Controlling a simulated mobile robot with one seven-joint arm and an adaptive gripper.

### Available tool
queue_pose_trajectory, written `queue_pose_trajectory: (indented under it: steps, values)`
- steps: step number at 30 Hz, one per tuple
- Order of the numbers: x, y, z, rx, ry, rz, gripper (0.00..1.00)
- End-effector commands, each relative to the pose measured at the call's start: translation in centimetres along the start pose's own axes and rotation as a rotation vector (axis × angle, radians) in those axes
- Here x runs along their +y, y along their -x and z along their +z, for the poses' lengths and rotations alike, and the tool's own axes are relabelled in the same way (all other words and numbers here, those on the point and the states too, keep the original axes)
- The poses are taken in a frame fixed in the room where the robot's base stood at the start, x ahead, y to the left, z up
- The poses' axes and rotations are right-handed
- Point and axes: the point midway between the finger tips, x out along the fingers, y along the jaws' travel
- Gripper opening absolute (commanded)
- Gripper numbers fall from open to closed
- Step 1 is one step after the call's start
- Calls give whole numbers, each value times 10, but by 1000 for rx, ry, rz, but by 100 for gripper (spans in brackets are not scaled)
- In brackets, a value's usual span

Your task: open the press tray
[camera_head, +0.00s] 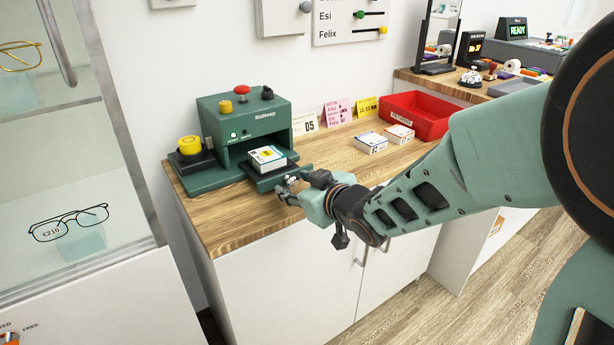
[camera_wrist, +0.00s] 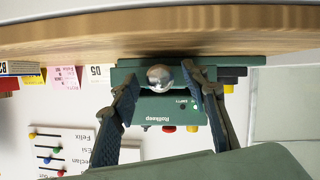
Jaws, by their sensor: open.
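The green press (camera_head: 240,122) stands on the left part of the wooden counter. Its dark tray (camera_head: 290,176) sticks out of the front opening, with a white, yellow and blue box (camera_head: 267,158) lying on it. My gripper (camera_head: 288,187) is at the tray's front end. In the wrist view, which is upside down, a shiny round knob (camera_wrist: 160,77) sits between the two open fingers. There is a gap on both sides of it, and the fingers do not appear to grip it. The press body (camera_wrist: 165,108) shows behind the knob.
A yellow button (camera_head: 189,145) on a dark base stands left of the press. Small boxes (camera_head: 371,142), upright cards (camera_head: 338,112) and a red bin (camera_head: 418,112) are to the right. A glass cabinet (camera_head: 75,150) is close on the left. The counter's front right is clear.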

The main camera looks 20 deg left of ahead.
Motion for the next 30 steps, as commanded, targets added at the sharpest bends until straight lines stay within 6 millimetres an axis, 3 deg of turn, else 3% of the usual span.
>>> queue_pose_trajectory:
  steps: [5, 18, 30]
  values:
    - [2, 3, -10, 5, 2, 0, 42]
    - [18, 30, -72, 2, 4, 1, 42]
    - [22, 37, -90, 0, 1, 0, 42]
